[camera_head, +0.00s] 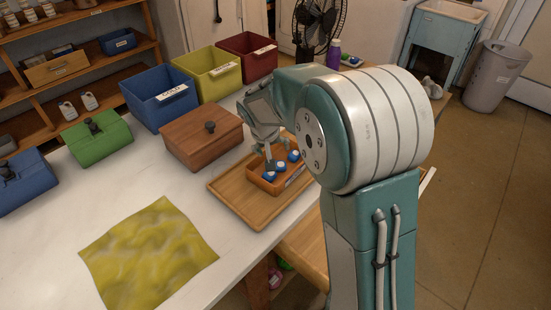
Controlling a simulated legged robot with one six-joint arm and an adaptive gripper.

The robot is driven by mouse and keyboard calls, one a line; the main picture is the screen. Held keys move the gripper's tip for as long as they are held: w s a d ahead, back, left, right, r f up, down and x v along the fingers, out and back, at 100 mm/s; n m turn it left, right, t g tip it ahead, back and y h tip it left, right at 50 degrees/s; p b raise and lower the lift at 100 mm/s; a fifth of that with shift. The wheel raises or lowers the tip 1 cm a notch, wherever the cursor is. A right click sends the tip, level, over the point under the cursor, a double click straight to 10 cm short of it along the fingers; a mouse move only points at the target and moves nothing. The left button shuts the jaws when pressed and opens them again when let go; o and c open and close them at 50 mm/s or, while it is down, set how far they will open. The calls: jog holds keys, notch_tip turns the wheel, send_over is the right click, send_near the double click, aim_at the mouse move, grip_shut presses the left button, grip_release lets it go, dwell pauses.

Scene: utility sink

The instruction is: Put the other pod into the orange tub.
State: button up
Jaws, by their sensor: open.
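The orange tub (264,187) stands on a wooden tray (234,198) near the table's right edge and has a white label on its side. What look like three blue-and-white pods show inside it: one on the left (269,176), one in the middle (280,166) and one at the right (293,156). My gripper (268,157) points down over the tub's far left part, close above the pods. Its fingers are open, and I cannot tell whether they touch a pod. My arm hides the area to the right of the tub. No pod shows outside the tub.
A lidded wooden box (201,138) stands just behind the tray. Blue (160,97), yellow (213,75) and red (247,57) bins line the back. Green (97,141) and blue (22,185) boxes stand left. A yellow cloth (148,255) lies in front; white tabletop around it is clear.

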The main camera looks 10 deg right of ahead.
jog(key=s+d+r+t+y, duration=0.1)
jog(key=s+d+r, duration=0.1)
jog(key=s+r, duration=1.1)
jog(key=s+n+t+y, duration=0.1)
jog(key=s, duration=1.5)
jog(key=shift+t+y, duration=0.3)
jog(key=shift+r, duration=0.1)
